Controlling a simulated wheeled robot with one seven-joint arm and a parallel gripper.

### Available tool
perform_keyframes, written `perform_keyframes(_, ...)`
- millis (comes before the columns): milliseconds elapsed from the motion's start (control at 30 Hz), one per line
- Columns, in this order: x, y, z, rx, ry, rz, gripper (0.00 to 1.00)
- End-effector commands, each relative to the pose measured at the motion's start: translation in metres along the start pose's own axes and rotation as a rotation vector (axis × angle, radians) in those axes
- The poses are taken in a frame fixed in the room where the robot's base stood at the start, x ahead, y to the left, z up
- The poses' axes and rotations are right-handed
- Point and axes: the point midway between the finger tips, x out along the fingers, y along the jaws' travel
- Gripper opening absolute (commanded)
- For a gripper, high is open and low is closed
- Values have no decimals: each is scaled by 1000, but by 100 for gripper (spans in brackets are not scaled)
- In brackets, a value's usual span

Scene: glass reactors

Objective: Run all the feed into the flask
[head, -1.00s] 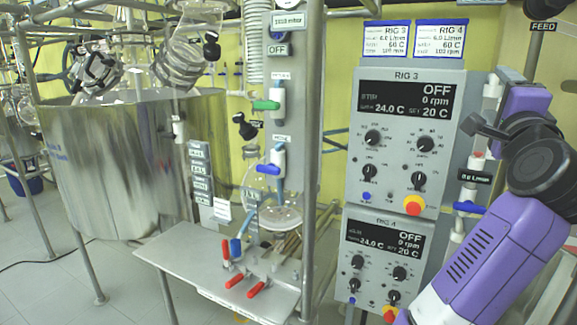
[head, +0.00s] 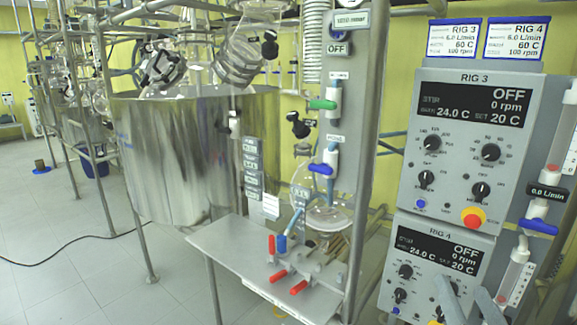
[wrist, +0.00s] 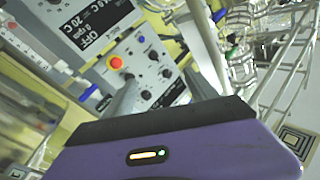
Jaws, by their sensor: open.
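A round glass flask (head: 328,214) hangs behind the steel post above the metal bench in the head view. A valve with a blue handle (head: 320,168) and one with a green handle (head: 322,104) sit on the panel above it. At the right edge, a clear tube (head: 562,140) leads to a 0.0 L/min display (head: 547,192) and another blue valve handle (head: 538,227). My gripper (head: 463,288) is open and empty at the bottom right, in front of the RIG 4 panel. Its grey fingers also show in the wrist view (wrist: 160,80). No feed vessel is identifiable.
The RIG 3 control box (head: 478,150) and RIG 4 box (head: 440,255) both read OFF, 0 rpm. A large steel tank (head: 190,150) stands left. The left floor is mostly open, with a cable (head: 60,265).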

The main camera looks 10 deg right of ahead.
Motion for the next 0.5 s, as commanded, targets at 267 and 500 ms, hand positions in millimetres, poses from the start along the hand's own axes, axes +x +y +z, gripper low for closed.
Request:
perform_keyframes(267, -95, -7, 75, -169, -157, -91, 67)
perform_keyframes(500, -185, -15, 114, -267, -277, -166, 67)
